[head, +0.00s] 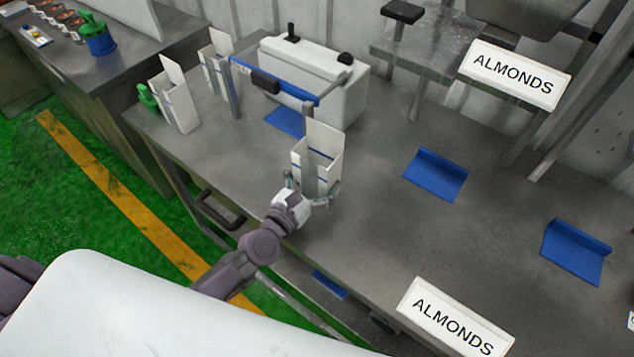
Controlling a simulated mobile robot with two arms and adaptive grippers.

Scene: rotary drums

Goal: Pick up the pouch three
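A white open-topped pouch (329,163) with a raised back flap is upright at the middle of the steel table, in the head view. My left gripper (314,193) is at its near side, with a finger on each side of its lower part. I cannot tell whether the fingers press on it, or whether its base rests on the table. Two similar white pouches stand at the table's far left, one nearer (180,108) and one behind it (211,70). No number shows on any pouch. My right gripper is not in view.
A white machine with a blue bar (335,75) stands behind the middle pouch. Blue brackets (436,175) (577,252) are on the table to the right. ALMONDS signs (515,75) (457,318) show at upper right and bottom. Bare tabletop lies right of the pouch.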

